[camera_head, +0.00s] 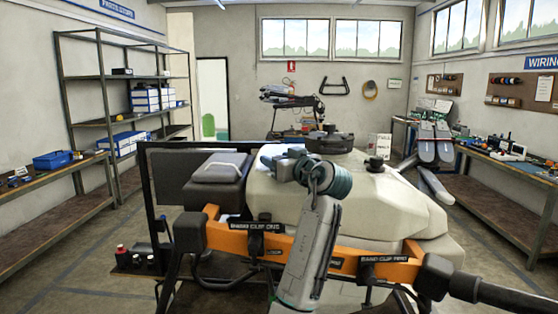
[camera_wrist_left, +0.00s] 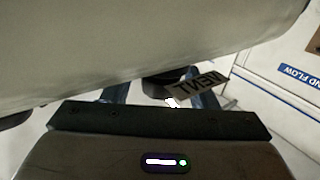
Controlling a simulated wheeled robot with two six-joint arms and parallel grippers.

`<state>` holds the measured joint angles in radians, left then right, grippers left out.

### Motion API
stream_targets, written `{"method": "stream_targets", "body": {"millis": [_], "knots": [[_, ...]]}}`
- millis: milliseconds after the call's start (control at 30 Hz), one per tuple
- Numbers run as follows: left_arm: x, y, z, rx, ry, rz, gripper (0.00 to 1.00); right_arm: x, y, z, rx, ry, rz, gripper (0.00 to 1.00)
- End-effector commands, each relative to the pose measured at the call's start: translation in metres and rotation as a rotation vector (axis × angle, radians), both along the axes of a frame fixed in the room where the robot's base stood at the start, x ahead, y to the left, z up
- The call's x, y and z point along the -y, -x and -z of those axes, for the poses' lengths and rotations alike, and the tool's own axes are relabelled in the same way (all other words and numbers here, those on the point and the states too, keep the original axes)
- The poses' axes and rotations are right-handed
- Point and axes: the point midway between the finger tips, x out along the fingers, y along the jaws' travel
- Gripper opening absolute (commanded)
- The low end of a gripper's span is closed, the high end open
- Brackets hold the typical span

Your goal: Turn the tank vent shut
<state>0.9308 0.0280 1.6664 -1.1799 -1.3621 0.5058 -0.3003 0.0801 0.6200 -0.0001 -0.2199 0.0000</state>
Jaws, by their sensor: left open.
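The tank vent (camera_wrist_left: 160,84) is a dark round knob beside the pale tank (camera_wrist_left: 130,45) in the left wrist view. Its VENT label (camera_wrist_left: 203,86) appears upside down there. My left gripper (camera_wrist_left: 163,96) is open, with its two blue-grey fingers on either side of the knob and a visible gap between them. I cannot tell whether the fingers touch it. In the head view my left arm rises in front of the cream tank (camera_head: 400,200), with the gripper (camera_head: 284,164) by its left part. I cannot make out the vent there.
An orange bar (camera_head: 345,258) of the drone frame with black joints crosses in front of the tank. A black cap (camera_head: 328,142) and a black knob (camera_head: 375,164) sit on top. A dark padded block (camera_head: 221,167) is left of my gripper. Shelves and benches line the walls.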

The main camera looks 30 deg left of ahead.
Motion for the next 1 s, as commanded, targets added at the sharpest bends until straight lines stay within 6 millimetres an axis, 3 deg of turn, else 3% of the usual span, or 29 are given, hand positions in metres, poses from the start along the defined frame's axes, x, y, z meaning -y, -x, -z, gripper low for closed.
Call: {"method": "stream_targets", "body": {"millis": [167, 633, 1000], "knots": [[0.011, 0.004, 0.003, 0.002, 0.001, 0.002, 0.53, 0.002, 0.000, 0.008, 0.000, 0.002, -0.001, 0.36], [0.086, 0.037, 0.003, 0.001, 0.002, 0.003, 0.53, 0.002, 0.000, 0.048, 0.000, 0.002, -0.001, 0.36], [0.099, 0.044, 0.000, 0.000, 0.000, 0.000, 0.53, -0.002, 0.000, 0.052, 0.000, -0.002, 0.001, 0.36]]}}
